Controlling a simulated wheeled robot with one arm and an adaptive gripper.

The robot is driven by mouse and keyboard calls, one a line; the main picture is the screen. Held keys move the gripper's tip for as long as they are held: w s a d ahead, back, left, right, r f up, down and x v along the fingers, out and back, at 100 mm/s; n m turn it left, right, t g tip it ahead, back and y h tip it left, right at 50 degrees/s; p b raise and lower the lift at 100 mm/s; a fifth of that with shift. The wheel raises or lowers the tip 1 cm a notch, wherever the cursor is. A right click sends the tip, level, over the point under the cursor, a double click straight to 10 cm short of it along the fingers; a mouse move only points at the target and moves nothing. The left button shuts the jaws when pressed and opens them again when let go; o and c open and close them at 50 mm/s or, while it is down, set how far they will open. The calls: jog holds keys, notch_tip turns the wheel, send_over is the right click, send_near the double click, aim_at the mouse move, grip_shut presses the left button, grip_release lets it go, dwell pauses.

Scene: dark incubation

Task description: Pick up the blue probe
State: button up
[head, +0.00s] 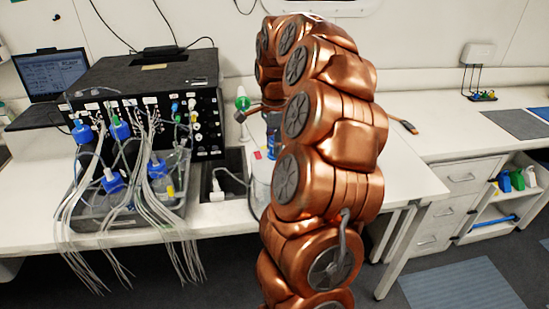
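I cannot single out the blue probe with certainty. A blue item (271,124) shows just left of my arm on the bench, partly hidden behind it. Several blue-capped bottles (113,181) with tubes stand in a grey tray (117,228) at the left. My copper arm rises through the middle and bends over toward the bench. A small copper and dark piece, seemingly part of my gripper (241,115), sticks out left of the arm beside a green-topped item (242,99). The rest of the gripper is hidden, so its opening and any contact are unclear.
A black instrument box (150,78) with many hanging tubes and a laptop (52,75) stand at the left. The white bench (400,165) is mostly clear right of my arm. A drawer unit (455,190) and a shelf with colored bottles (517,180) are at the right.

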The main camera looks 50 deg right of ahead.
grip_shut()
jog(key=shift+r, duration=0.1)
